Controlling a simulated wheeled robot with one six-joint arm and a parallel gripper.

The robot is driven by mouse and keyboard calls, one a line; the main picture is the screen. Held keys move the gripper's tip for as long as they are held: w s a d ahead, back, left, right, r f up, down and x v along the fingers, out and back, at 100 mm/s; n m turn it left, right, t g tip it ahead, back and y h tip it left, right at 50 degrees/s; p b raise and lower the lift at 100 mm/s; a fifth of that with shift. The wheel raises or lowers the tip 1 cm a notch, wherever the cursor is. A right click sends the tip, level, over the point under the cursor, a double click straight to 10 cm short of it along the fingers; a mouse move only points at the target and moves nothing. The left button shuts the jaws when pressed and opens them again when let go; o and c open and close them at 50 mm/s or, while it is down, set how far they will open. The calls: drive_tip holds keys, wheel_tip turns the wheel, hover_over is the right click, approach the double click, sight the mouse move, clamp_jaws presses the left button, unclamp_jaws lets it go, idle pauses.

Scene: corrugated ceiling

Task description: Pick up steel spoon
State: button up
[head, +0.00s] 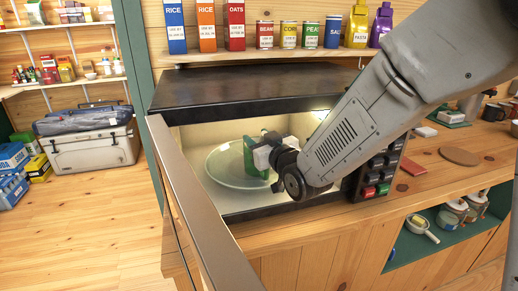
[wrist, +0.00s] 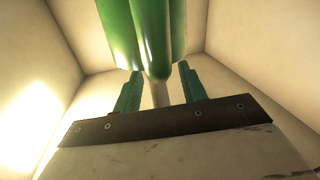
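I see no steel spoon that I can make out in either view. My gripper (head: 256,156) is inside the open microwave, above the glass turntable plate (head: 222,172). Its two teal fingers (wrist: 161,72) stand apart in the wrist view. A green object (wrist: 148,35) with a rounded lower tip is at the fingertips, and a pale rod shows below it between the fingers. Whether the fingers press on the green object is unclear. Its full shape is cut off at the top.
The microwave's open door (head: 200,205) projects forward on the left. The wooden counter (head: 440,175) continues right, with a round wooden board (head: 460,156) and several dark mugs. A shelf with cans and boxes hangs above. Microwave walls surround my gripper closely.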

clamp_jaws()
